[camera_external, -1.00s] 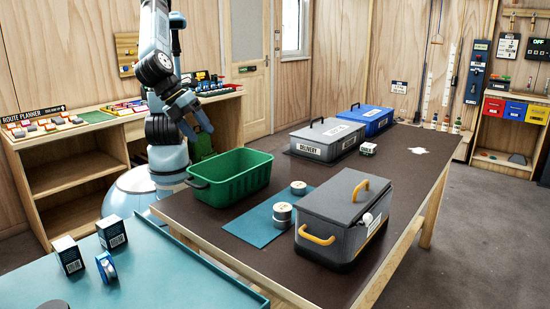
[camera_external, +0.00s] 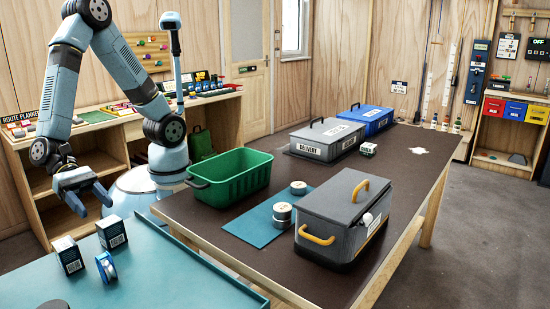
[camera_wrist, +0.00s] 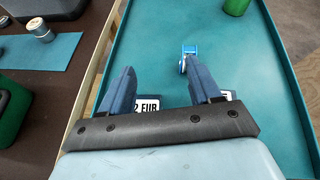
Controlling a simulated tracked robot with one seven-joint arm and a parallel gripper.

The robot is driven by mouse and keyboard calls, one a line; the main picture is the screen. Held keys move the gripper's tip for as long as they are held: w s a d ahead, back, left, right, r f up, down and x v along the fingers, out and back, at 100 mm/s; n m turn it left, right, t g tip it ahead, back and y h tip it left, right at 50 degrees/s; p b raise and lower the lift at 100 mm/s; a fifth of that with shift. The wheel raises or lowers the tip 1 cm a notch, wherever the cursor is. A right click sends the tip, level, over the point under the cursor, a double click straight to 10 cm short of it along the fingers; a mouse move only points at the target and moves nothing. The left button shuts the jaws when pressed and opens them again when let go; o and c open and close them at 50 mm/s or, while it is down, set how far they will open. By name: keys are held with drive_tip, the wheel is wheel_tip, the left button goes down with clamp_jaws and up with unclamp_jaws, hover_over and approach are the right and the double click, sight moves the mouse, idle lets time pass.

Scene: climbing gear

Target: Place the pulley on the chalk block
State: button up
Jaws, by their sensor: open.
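The pulley (camera_external: 106,267), a blue wheel with a pale centre, stands on the teal table in the external view. It also shows in the wrist view (camera_wrist: 187,57), beyond my fingers and nearer the right one. A small white block (camera_external: 368,149) with a dark label, apparently the chalk block, sits on the brown table beside the grey delivery box. Its label is too small to read surely. My gripper (camera_external: 90,198) is open and empty, pointing down above the teal table's far-left end. It also shows in the wrist view (camera_wrist: 161,67), with nothing between its fingers.
Two dark boxes with white tops (camera_external: 111,232) (camera_external: 68,255) stand near the pulley. The brown table (camera_external: 215,222) holds a green crate (camera_external: 235,184), tins (camera_external: 283,211) on a blue mat, a grey handled box (camera_external: 335,220), the delivery box (camera_external: 325,150) and a blue box (camera_external: 378,124).

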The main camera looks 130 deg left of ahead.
sight(101, 254)
drive_tip(key=s+d+f+m+h, duration=0.2)
drive_tip(key=s+d+m, duration=0.1)
drive_tip(key=d, duration=0.2)
drive_tip(key=shift+t, duration=0.4)
drive_tip(key=x, duration=0.9)
drive_tip(key=a+x, duration=0.1)
drive_tip(key=x, duration=0.3)
drive_tip(key=shift+w+a+f, duration=0.1)
drive_tip(key=shift+w+a, duration=0.05)
drive_tip(key=shift+w, duration=0.2)
drive_tip(key=shift+c, duration=0.2)
clamp_jaws()
